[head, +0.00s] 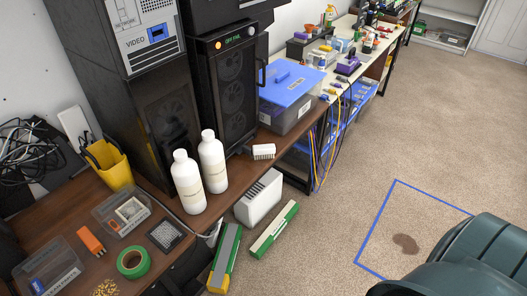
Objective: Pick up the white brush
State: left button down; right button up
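A small white block-shaped item with a ridged, bristle-like side (263,152) lies near the front edge of the brown desk, right of the two white bottles and in front of the blue-lidded box. It looks like the white brush, but it is too small to be certain. Nothing touches it from above. Neither of my grippers shows in the head view.
Two white bottles (212,162) and black computer towers (229,85) stand left of it. The blue-lidded box (290,92) is behind it. A white slotted unit (259,197) and green-and-grey boxes (274,229) are on the floor. A dark green container (470,260) stands bottom right.

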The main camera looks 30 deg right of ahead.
aim_at(262, 150)
jog(key=l+z, duration=0.2)
jog(key=l, duration=0.3)
jog(key=l+z, duration=0.15)
jog(key=l, duration=0.35)
jog(key=i+l+z, duration=0.2)
jog(key=l, duration=0.25)
jog(key=l+z, duration=0.15)
jog(key=l, duration=0.35)
jog(key=i+l+z, duration=0.2)
jog(key=l, duration=0.25)
